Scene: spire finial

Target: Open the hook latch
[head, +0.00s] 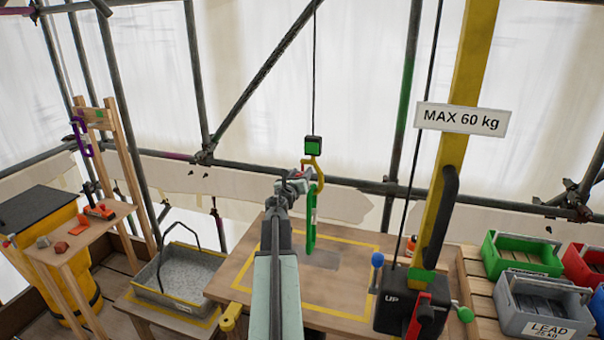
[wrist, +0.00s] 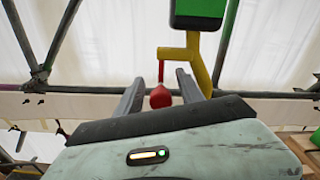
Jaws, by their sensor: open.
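The yellow hook (head: 319,168) hangs under a green and black block (head: 313,147) on a thin cable. In the wrist view, the hook (wrist: 196,62) is just beyond my fingers, and its red latch (wrist: 161,72) hangs down to a red knob (wrist: 160,98). My gripper (head: 302,174) is at the hook. In the wrist view, my gripper (wrist: 160,92) is open, with the knob showing between its two fingers. I cannot tell whether either finger touches it. In the head view, my gripper hides the latch. A green loop (head: 311,222) hangs below the hook.
A wooden table (head: 345,300) with a yellow border lies below the hook. A yellow post (head: 447,170) with a black control box (head: 405,300) stands right. Crates (head: 525,252) stand far right. A grey tub (head: 180,275) and small shelf (head: 85,235) are left. Scaffold tubes run behind.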

